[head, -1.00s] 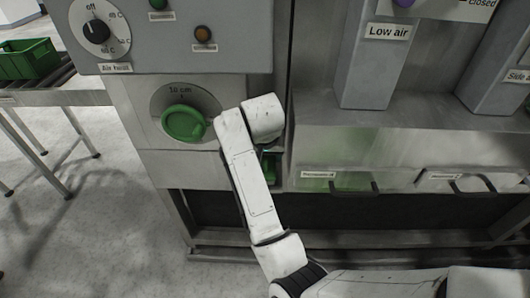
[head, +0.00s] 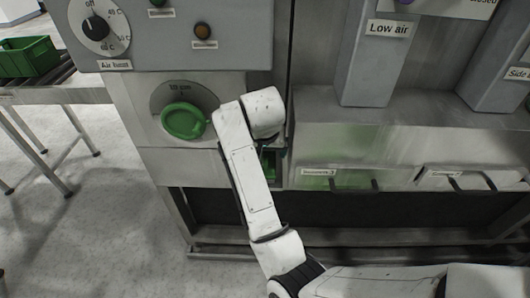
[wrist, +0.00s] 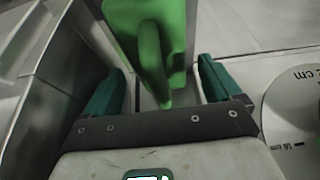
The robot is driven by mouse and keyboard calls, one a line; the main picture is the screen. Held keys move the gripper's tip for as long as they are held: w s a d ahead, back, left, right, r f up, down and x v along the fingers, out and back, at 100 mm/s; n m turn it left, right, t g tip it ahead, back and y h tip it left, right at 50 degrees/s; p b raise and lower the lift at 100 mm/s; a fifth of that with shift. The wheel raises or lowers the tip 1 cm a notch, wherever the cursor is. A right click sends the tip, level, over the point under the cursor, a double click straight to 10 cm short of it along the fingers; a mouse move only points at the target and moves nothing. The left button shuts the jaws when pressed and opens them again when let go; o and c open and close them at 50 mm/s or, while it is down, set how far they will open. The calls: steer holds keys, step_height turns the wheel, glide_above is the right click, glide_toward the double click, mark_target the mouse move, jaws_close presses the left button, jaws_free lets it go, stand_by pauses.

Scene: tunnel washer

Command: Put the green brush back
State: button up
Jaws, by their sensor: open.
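The green brush (wrist: 155,35) appears in the wrist view as a bright green body that narrows toward my gripper. Its narrow end lies between the two teal fingers of my gripper (wrist: 161,70). The fingers are apart, with a gap showing on each side of the green part. In the head view my arm hides the gripper and most of what is in front of it. A small green patch (head: 268,165) shows just right of my arm, low on the machine front; I cannot tell which part it is.
A round green knob (head: 184,121) on a dial sits left of my arm. Two labelled drawers with dark handles (head: 355,186) are to the right. A "Low air" column (head: 375,65) rises above them. A green crate (head: 28,58) stands on a conveyor at far left. Floor at lower left is clear.

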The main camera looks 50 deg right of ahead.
steer(key=p+v, duration=0.2)
steer(key=v, duration=0.7)
steer(key=shift+a+r+p, duration=0.2)
steer(key=shift+r+p, duration=0.1)
steer(key=shift+r, duration=0.1)
steer(key=shift+s+a+r+p, duration=0.2)
steer(key=shift+r+p, duration=0.1)
steer(key=shift+r, duration=0.2)
